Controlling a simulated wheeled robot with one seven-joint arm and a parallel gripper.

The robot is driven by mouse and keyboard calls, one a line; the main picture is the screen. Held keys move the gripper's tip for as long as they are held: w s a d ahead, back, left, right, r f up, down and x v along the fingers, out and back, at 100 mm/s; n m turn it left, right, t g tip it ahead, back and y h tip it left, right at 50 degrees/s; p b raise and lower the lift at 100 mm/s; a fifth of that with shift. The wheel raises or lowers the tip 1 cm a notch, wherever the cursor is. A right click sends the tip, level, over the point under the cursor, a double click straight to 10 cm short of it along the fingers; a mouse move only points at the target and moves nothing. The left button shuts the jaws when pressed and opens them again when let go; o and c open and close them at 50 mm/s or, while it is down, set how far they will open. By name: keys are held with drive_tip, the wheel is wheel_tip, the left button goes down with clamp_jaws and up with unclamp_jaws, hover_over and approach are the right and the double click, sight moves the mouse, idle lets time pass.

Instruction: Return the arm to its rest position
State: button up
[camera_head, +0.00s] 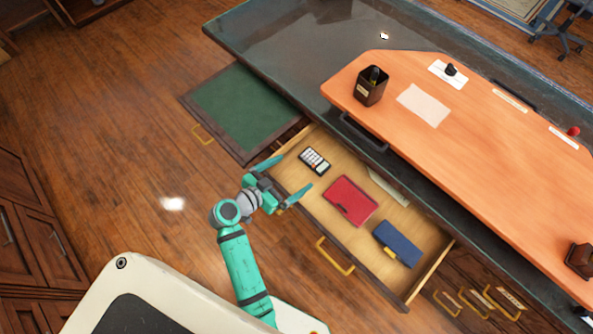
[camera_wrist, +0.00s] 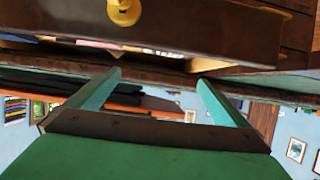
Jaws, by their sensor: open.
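My gripper (camera_head: 283,178) is teal and open, with nothing between its fingers. In the head view it is at the left end of an open wooden drawer (camera_head: 405,294), close to the drawer's front edge; I cannot tell whether it touches. My arm reaches up to it from the bottom of the view. In the wrist view the two fingers of my gripper (camera_wrist: 160,85) stand apart, with a dark wood drawer front and a yellow knob (camera_wrist: 124,11) above them.
The open drawer holds a calculator (camera_head: 314,160), a red book (camera_head: 350,200) and a blue item (camera_head: 397,243). A green-topped panel (camera_head: 240,110) juts out at left. The desk (camera_head: 270,40) stands behind. Wood floor (camera_head: 110,150) lies clear at left.

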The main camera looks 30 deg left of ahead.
drive_tip(key=shift+s+a, duration=0.15)
drive_tip(key=shift+a, duration=0.05)
drive_tip(key=shift+d, duration=0.15)
drive_tip(key=n, duration=0.1)
drive_tip(key=n+y, duration=0.1)
drive_tip(key=n, duration=0.1)
drive_tip(key=shift+s+d+g+y, duration=0.3)
drive_tip(key=shift+s, duration=0.05)
drive_tip(key=shift+s+d+r+n+y, duration=0.15)
drive_tip(key=shift+n+y, duration=0.15)
drive_tip(key=shift+n, duration=0.5)
drive_tip(key=s+d+r+n+y, duration=0.1)
drive_tip(key=s+d+n+y, duration=0.3)
drive_tip(key=s+d, duration=0.6)
drive_tip(key=s+d+r+m+t+h, duration=0.1)
drive_tip(key=s+d+r+m+t, duration=0.2)
drive_tip(key=s+d+r, duration=0.7)
drive_tip(key=s+m, duration=0.1)
drive_tip(key=s, duration=0.2)
drive_tip(key=shift+s+r+m+h, duration=0.15)
drive_tip(key=shift+s+m+h, duration=0.1)
drive_tip(key=shift+m+h, duration=0.05)
